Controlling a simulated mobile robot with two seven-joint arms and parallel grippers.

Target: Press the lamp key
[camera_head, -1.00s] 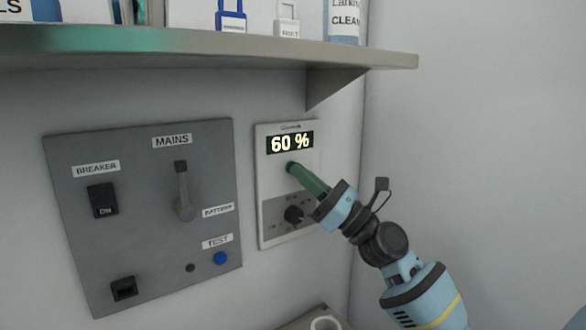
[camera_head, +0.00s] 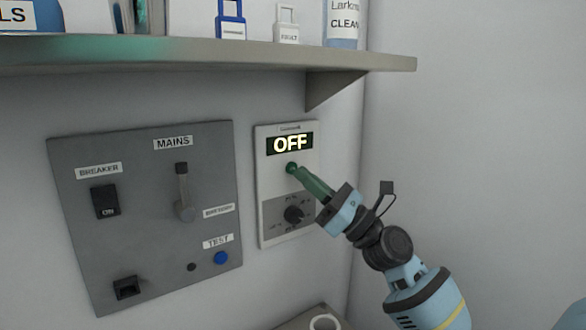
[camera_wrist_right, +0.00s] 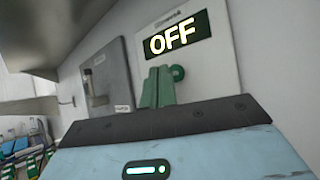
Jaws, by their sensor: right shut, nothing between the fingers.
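The lamp control panel (camera_head: 270,215) is a white plate on the wall. Its display (camera_head: 291,144) reads OFF. A round green key (camera_head: 291,168) sits just under the display, and a dark knob (camera_head: 293,214) is lower down. My right gripper (camera_head: 303,174) has its green fingers shut and empty, with the tips close beside the green key at its lower right; I cannot tell whether they touch. In the right wrist view the display (camera_wrist_right: 172,42) also reads OFF, and the key (camera_wrist_right: 179,73) shows just right of the shut fingers (camera_wrist_right: 157,88). My left gripper is out of view.
A grey panel (camera_head: 140,240) to the left carries a breaker switch (camera_head: 105,202), a mains lever (camera_head: 183,195) and a blue test button (camera_head: 221,258). A shelf (camera_head: 200,58) with bottles and padlock-shaped tags overhangs the panels. The wall to the right is bare.

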